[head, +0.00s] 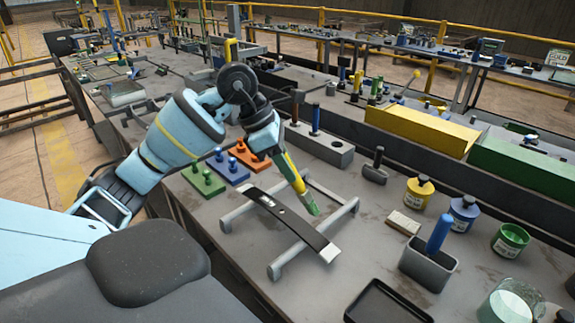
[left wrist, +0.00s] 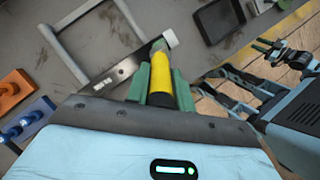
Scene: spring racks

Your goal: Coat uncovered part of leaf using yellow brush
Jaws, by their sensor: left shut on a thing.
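The leaf is a long dark strip (head: 297,224) lying across a grey tubular rack (head: 243,212). Its near end is bare white, and a small pale mark shows near its middle. The leaf also shows in the left wrist view (left wrist: 127,68), its white end beside the brush tip. My left gripper (head: 285,158) is shut on the yellow brush (head: 297,180), which points down with its green tip toward the leaf. I cannot tell whether the tip touches it. My right gripper (left wrist: 266,46) shows small at the right of the left wrist view; its opening is unclear.
Green (head: 203,180), blue (head: 228,168) and orange (head: 249,156) pegged blocks stand left of the rack. A grey cup with a blue handle (head: 428,268), a black tray (head: 385,304) and several pots stand right.

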